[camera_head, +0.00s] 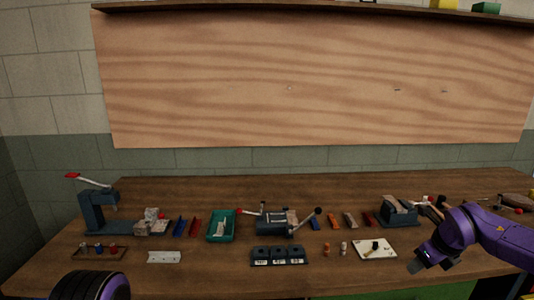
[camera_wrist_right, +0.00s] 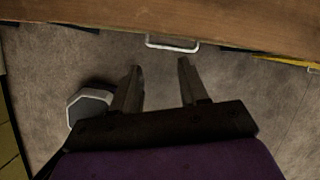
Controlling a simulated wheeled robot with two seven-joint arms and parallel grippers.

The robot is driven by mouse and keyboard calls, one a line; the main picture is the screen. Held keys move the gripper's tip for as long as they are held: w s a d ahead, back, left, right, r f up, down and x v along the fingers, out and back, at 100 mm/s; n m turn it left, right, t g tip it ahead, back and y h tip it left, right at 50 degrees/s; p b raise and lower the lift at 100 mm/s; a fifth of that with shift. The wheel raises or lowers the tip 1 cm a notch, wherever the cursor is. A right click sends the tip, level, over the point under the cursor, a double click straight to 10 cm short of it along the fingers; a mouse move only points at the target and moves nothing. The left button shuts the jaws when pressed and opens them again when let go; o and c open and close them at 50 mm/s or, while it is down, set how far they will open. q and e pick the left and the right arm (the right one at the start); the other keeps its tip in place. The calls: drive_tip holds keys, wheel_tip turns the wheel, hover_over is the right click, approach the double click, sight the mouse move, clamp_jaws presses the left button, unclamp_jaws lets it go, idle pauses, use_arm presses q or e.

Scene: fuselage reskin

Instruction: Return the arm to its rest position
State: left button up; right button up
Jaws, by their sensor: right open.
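My right arm comes in from the right in the head view, purple, with its dark right gripper (camera_head: 416,264) over the front right part of the workbench (camera_head: 200,277). In the right wrist view the right gripper (camera_wrist_right: 160,72) shows two dark fingers set apart with nothing between them. Beyond the fingers are the grey floor and the wooden bench edge (camera_wrist_right: 160,22). At the lower left of the head view is a dark, rounded purple part of my left arm (camera_head: 92,285). My left gripper is not visible.
The bench holds a blue press (camera_head: 95,212), a teal tray (camera_head: 221,240), a clamp device (camera_head: 277,222), a black block with three labelled sections (camera_head: 278,263), a white plate (camera_head: 388,252) and a vise (camera_head: 398,211). A wooden panel (camera_head: 300,80) stands behind.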

drive_tip(key=s+a+f+n+t+h, duration=0.1)
drive_tip(key=s+a+f+n+h, duration=0.25)
drive_tip(key=s+f+n, duration=0.55)
drive_tip(key=s+a+f+n+h, duration=0.25)
drive_tip(key=a+f+n, duration=0.25)
drive_tip(key=f, duration=0.7)
use_arm(q)
drive_tip(key=shift+w+d+f+b, duration=0.1)
drive_tip(key=shift+w+f+b, duration=0.2)
drive_tip(key=shift+f+b, duration=0.5)
use_arm(e)
drive_tip(key=s+f+n, duration=0.3)
drive_tip(key=s, duration=0.5)
drive_tip(key=s+a+f+n+g+y, duration=0.1)
drive_tip(key=s+f+n, duration=0.3)
drive_tip(key=s, duration=0.4)
drive_tip(key=s+f+n+g+y, duration=0.1)
drive_tip(key=s+f+n, duration=0.2)
drive_tip(key=s, duration=0.5)
drive_tip(key=shift+s+a+f+n, duration=0.25)
drive_tip(key=shift+s+f+n, duration=0.1)
drive_tip(key=shift+n, duration=0.15)
